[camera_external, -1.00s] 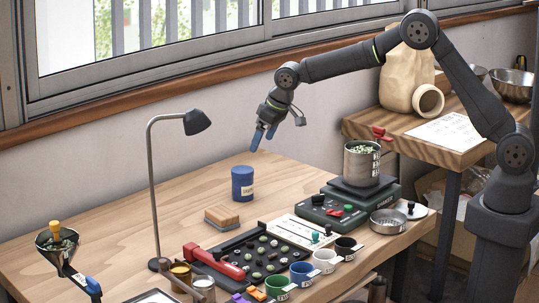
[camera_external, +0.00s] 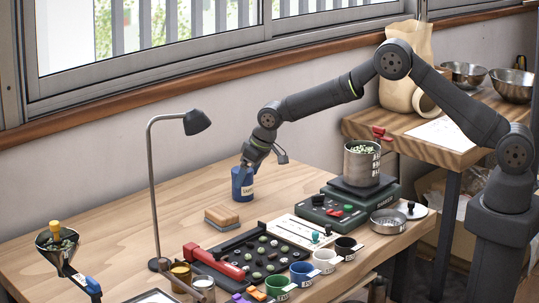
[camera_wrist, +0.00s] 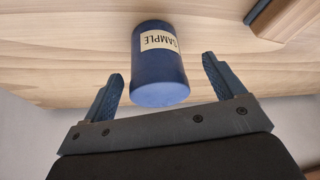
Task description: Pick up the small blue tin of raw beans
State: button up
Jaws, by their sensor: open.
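The small blue tin (camera_external: 242,186) with a pale label stands upright on the wooden table, near the wall side. In the wrist view the blue tin (camera_wrist: 160,70) lies between and a little beyond my two fingers, and its label reads SAMPLE. My gripper (camera_external: 247,165) is right at the tin's top in the external view. In the wrist view my gripper (camera_wrist: 160,82) is open, with a finger on each side of the tin and a visible gap on both sides. The tin's contents are not visible.
A wood-backed brush or block (camera_external: 222,217) sits in front of the tin. A desk lamp (camera_external: 197,122) stands to the left. The table left of the tin is clear.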

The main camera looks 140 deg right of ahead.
aim_at(245, 194)
jog(key=shift+d+x, duration=0.25)
jog(key=shift+x, duration=1.85)
jog(key=shift+s+r, duration=0.1)
jog(key=shift+s, duration=0.1)
jog(key=c, duration=1.2)
